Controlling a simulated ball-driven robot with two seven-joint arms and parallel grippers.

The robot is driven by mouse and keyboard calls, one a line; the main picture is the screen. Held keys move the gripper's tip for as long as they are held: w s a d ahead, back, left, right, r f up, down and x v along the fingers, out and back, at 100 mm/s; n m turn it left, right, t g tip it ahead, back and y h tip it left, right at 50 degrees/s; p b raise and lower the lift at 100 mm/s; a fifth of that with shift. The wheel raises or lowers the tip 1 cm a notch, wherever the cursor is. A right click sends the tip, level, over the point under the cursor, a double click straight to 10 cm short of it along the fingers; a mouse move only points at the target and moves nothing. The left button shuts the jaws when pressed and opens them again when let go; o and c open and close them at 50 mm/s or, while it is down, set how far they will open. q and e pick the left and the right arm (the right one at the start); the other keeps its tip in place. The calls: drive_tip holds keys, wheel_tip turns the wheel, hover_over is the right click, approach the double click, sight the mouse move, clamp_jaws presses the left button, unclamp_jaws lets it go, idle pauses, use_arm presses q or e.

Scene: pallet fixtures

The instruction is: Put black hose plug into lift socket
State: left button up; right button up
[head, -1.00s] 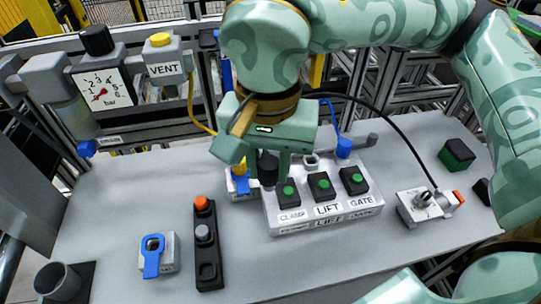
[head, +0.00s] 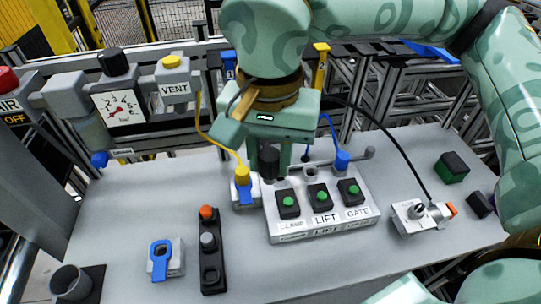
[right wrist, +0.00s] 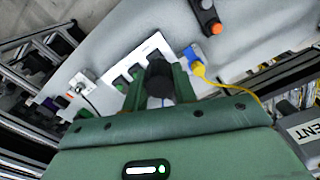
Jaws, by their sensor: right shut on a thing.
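The black hose plug (head: 268,160) is upright between the fingers of my right gripper (head: 271,167), which is shut on it. It also shows in the right wrist view (right wrist: 159,78). The plug is at the back left of the white socket block (head: 325,228), near the CLAMP end. The lift socket (head: 310,173) is the open ring behind the LIFT button, to the right of the plug. I cannot tell the gap below the plug. My left gripper is not in view.
A blue plug (head: 342,160) stands at the GATE end. A yellow plug (head: 242,177) on a hose stands close left of the block. The black hose (head: 390,136) arcs to a grey valve box (head: 403,221).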

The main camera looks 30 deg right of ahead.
drive_tip(key=w+d+p, duration=0.3)
drive_tip(key=w+d, duration=0.1)
drive_tip(key=d, duration=0.3)
drive_tip(key=w+d+p, duration=0.4)
drive_tip(key=w+d, duration=0.1)
drive_tip(key=d, duration=0.3)
drive_tip(key=shift+w+d, duration=0.2)
drive_tip(key=shift+w, duration=0.05)
idle(0.6)
drive_tip(key=shift+f, duration=0.15)
drive_tip(key=shift+f+b, duration=2.75)
drive_tip(key=shift+f, duration=4.65)
drive_tip(key=shift+p, duration=0.45)
